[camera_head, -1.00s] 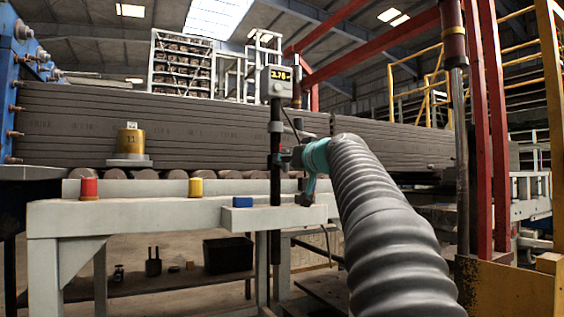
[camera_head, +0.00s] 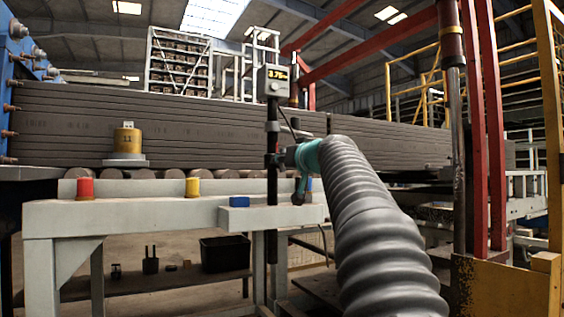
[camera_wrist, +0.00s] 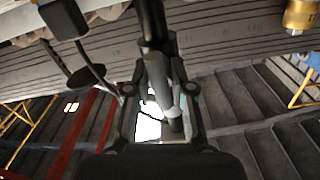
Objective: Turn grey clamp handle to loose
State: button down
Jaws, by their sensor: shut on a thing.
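The grey clamp handle (camera_wrist: 158,84) shows in the wrist view between the two fingers of my gripper (camera_wrist: 160,92), below the dark upright post. My gripper is shut on the handle. In the head view the black post (camera_head: 272,136) stands at the front of the pale bench and carries a small display box (camera_head: 274,81). A dark clamp sits partway up the post. My arm with its teal joint reaches this clamp from the right and hides most of the gripper and the handle there.
A pale bench (camera_head: 130,216) holds a red cap (camera_head: 85,188), a yellow cap (camera_head: 192,187) and a blue block (camera_head: 239,201). A brass weight (camera_head: 127,140) stands behind. Long grey stacked slabs (camera_head: 90,124) fill the back. A red frame and rusty column (camera_head: 459,130) stand right.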

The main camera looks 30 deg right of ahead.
jog(key=shift+m, duration=0.3)
jog(key=m+p, duration=0.1)
jog(key=m, duration=0.2)
jog(key=shift+m, duration=0.4)
jog(key=m+p, duration=0.1)
jog(key=m, duration=0.3)
jog(key=shift+m+p, duration=0.3)
jog(key=m+p, duration=0.1)
jog(key=m, duration=0.3)
jog(key=shift+r+p, duration=0.1)
jog(key=shift+p, duration=0.3)
jog(key=shift+m+p, duration=0.9)
jog(key=shift+m, duration=1.5)
jog(key=c, duration=1)
grip_release()
